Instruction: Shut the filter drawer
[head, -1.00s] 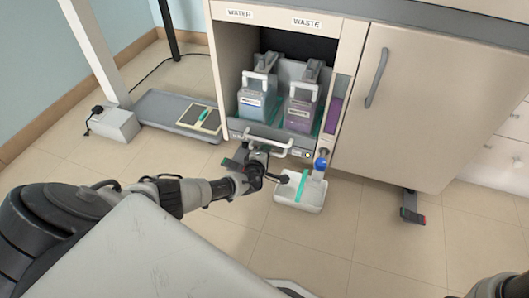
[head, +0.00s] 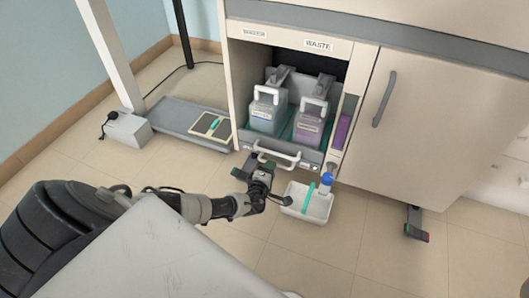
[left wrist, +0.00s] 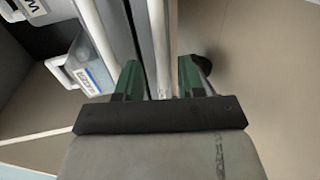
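The drawer is the low pull-out (head: 285,149) in the cabinet bay, with a white bar handle (head: 278,155) on its front. It holds a blue-grey container (head: 264,118) and a purple-grey container (head: 308,127) with white handles. It appears to stand out somewhat from the bay; the exact gap is hard to tell. My left gripper (head: 256,168) is just in front of the drawer, at the handle. In the left wrist view its green fingers (left wrist: 160,80) are apart, with a white bar (left wrist: 158,45) between them and gaps beside it. My right gripper is out of view.
A white tray (head: 318,212) with a teal strip and a blue-capped bottle (head: 326,181) is on the floor right of my left gripper. A cabinet door with a grey handle (head: 384,99) is at right. A flat board (head: 210,124) lies at left.

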